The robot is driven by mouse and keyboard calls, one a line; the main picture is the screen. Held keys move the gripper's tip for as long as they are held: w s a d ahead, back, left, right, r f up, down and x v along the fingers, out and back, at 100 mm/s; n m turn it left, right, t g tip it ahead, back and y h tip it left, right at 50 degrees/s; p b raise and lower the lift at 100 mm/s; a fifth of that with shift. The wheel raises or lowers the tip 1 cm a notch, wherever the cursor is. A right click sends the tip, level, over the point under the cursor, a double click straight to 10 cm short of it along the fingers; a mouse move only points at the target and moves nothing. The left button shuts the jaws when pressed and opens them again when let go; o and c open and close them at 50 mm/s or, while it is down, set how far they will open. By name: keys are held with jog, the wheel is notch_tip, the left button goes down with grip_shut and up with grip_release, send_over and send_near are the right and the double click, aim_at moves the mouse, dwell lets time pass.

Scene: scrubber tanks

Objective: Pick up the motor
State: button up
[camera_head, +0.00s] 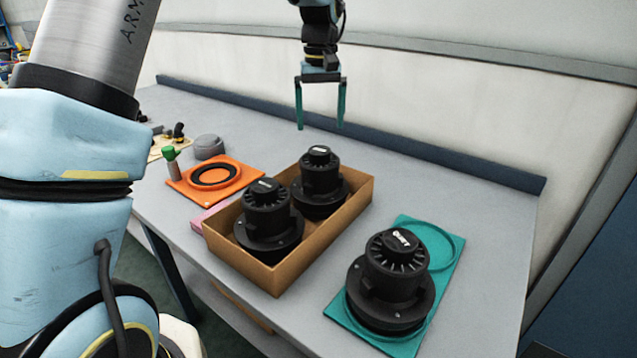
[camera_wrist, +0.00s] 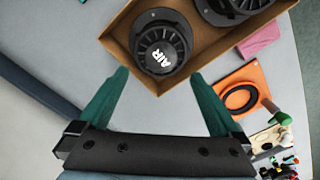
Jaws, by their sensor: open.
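Three black round motors show in the head view. Two stand upright in a cardboard box: a nearer one (camera_head: 268,215) and a farther one (camera_head: 320,182). A third motor (camera_head: 391,280) stands upright on a teal plate (camera_head: 441,247) to the right of the box. My gripper (camera_head: 321,127) has teal fingers and is open and empty, pointing down above the table behind the box. In the wrist view a motor marked "AIR" (camera_wrist: 160,45) sits in the box, ahead of the fingertips (camera_wrist: 160,75) and apart from them. Another motor is cut off at the top edge.
The cardboard box (camera_head: 340,229) has low walls around its two motors. An orange plate with a black ring (camera_head: 238,168), a green-topped item (camera_head: 169,153) and a grey round part (camera_head: 208,147) lie to the left. A dark blue rail (camera_head: 440,155) runs along the table's back edge.

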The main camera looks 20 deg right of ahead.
aim_at(319, 150)
jog(key=shift+a+f+p, duration=0.15)
jog(key=shift+f+p, duration=1.35)
jog(key=shift+f, duration=2)
jog(key=shift+c, duration=0.4)
jog(key=c, duration=1.5)
grip_shut()
jog(key=shift+r, duration=0.15)
